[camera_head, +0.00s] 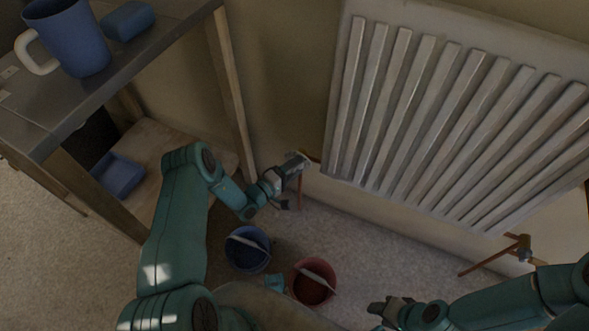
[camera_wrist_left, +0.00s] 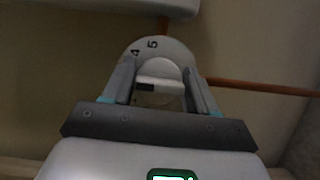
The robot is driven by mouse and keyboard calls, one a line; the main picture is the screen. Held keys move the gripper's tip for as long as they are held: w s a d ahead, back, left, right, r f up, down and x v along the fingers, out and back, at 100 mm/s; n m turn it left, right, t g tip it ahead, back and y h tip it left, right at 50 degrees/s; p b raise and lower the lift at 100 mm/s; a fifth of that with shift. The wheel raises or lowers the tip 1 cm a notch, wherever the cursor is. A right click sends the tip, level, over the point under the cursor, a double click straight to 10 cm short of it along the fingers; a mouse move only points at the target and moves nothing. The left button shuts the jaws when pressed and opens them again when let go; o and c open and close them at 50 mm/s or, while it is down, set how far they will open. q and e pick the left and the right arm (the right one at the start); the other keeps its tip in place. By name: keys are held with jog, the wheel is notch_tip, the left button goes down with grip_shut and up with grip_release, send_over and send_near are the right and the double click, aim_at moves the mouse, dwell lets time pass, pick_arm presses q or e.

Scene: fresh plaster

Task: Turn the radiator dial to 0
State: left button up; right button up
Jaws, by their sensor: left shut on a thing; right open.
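The radiator dial (camera_head: 299,158) is a pale round knob at the lower left corner of the white radiator (camera_head: 400,110). My right gripper (camera_head: 386,309) is open and empty, low in the head view, well away from the dial.
A dark bench (camera_head: 60,110) at the left holds a blue mug (camera_head: 78,42) and a blue block (camera_head: 129,20). A blue tray (camera_head: 118,176) lies on its lower shelf. A blue bucket (camera_head: 247,251) and a red bucket (camera_head: 314,284) stand on the floor. A copper pipe (camera_head: 490,259) is at the right.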

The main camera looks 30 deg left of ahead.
pick_arm(q)
jog(key=n+t+b, duration=0.1)
jog(key=n, duration=0.1)
jog(key=n+b, duration=0.1)
jog(key=n, duration=0.1)
jog(key=shift+f+n+t, duration=0.15)
jog(key=shift+n+t, duration=0.15)
jog(key=shift+t, duration=0.1)
jog(key=n+t+b, duration=0.1)
jog(key=n+b, duration=0.1)
jog(key=n, duration=0.2)
jog(key=n+y, duration=0.1)
jog(key=n, duration=0.1)
jog(key=n+t+y+b, duration=0.1)
jog(key=n, duration=0.1)
jog(key=shift+n+t, duration=0.3)
jog(key=shift+a+r+n+t+y+b, duration=0.1)
jog(key=shift+r+n+t+y+b, duration=0.15)
jog(key=shift+n+y, duration=0.75)
jog(key=shift+a+n+t+y+b, duration=0.15)
jog(key=shift+n+t+y, duration=0.2)
jog(key=shift+n, duration=1.25)
jog(key=shift+d+n, duration=0.1)
jog(key=shift+n, duration=0.2)
jog(key=o, duration=1)
jog(key=shift+c, duration=0.2)
jog(key=p+v, duration=0.2)
jog(key=v, duration=1.4)
jog(key=shift+s, duration=0.2)
